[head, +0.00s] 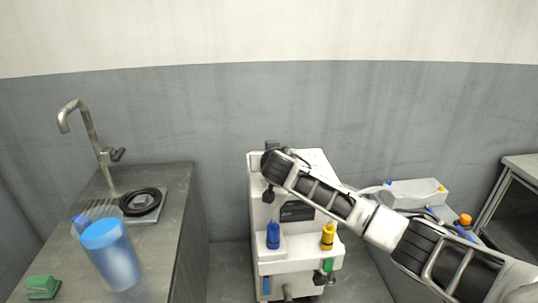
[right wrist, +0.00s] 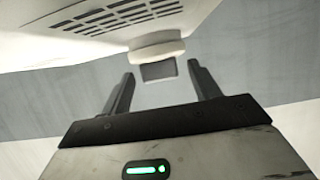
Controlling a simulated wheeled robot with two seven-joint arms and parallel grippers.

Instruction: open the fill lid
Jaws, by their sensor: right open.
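A white machine (head: 285,268) stands against the wall in the middle of the head view, with a blue bottle-shaped part (head: 273,235) and a yellow one (head: 327,236) on its front. My right arm reaches across its upper part. My right gripper (head: 268,192) is at the machine's upper left, small and partly hidden by the wrist. In the right wrist view my right gripper (right wrist: 162,69) is open, its fingers on either side of a small grey block under a white round part (right wrist: 157,50). Gaps show on both sides. I cannot clearly tell which part is the fill lid.
A grey counter (head: 180,200) at left has a tap (head: 88,125), a black ring (head: 141,201), a blue container (head: 110,250) and a green block (head: 42,287). A white box (head: 415,193) and an orange item (head: 465,219) are at right. Floor shows between counter and machine.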

